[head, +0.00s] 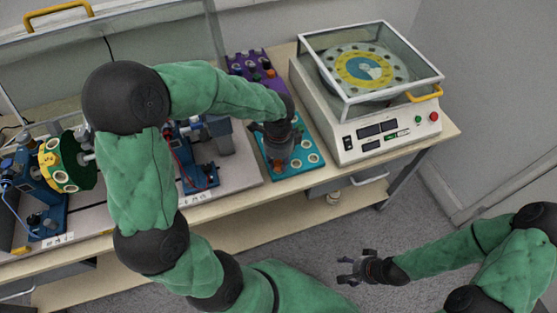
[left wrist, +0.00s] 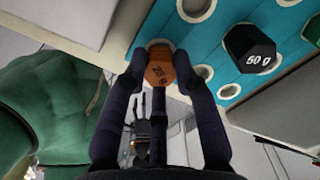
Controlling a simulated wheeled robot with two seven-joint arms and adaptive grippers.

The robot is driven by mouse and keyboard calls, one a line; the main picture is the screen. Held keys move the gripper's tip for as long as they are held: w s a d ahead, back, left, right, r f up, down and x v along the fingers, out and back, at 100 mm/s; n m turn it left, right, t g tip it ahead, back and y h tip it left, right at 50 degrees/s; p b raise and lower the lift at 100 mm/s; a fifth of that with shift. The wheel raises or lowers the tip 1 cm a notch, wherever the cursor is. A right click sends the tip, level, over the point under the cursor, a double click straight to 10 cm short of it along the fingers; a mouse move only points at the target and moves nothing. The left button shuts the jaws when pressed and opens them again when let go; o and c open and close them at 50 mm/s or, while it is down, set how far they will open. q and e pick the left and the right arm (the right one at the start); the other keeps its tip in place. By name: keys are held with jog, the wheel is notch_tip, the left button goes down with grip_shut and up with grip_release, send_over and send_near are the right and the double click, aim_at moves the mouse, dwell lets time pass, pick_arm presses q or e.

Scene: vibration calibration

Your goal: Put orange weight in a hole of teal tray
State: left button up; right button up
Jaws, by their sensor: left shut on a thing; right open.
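The teal tray (head: 285,172) lies on the bench beside the white calibration machine, and its white-rimmed holes also show in the left wrist view (left wrist: 207,45). My left gripper (head: 279,152) is over the tray and hides part of it. In the left wrist view its fingers (left wrist: 165,78) are shut on the orange weight (left wrist: 160,70), marked in black. The weight is at a white-rimmed hole by the tray's edge; I cannot tell whether it is inside or just above. My right gripper (head: 352,268) is open and empty, in front of the bench.
A purple tray (head: 238,64) is behind. The machine (head: 375,130) stands close on the right; blue rigs (head: 200,175) stand left.

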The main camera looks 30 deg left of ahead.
pick_arm(q)
jog(key=shift+f+b, duration=0.3)
jog(key=shift+f, duration=0.2)
dwell(0.3)
jog(key=o, duration=1)
jog(key=shift+r, duration=0.1)
notch_tip(320, 180, up, 12)
jog(key=shift+f, duration=0.1)
dwell(0.3)
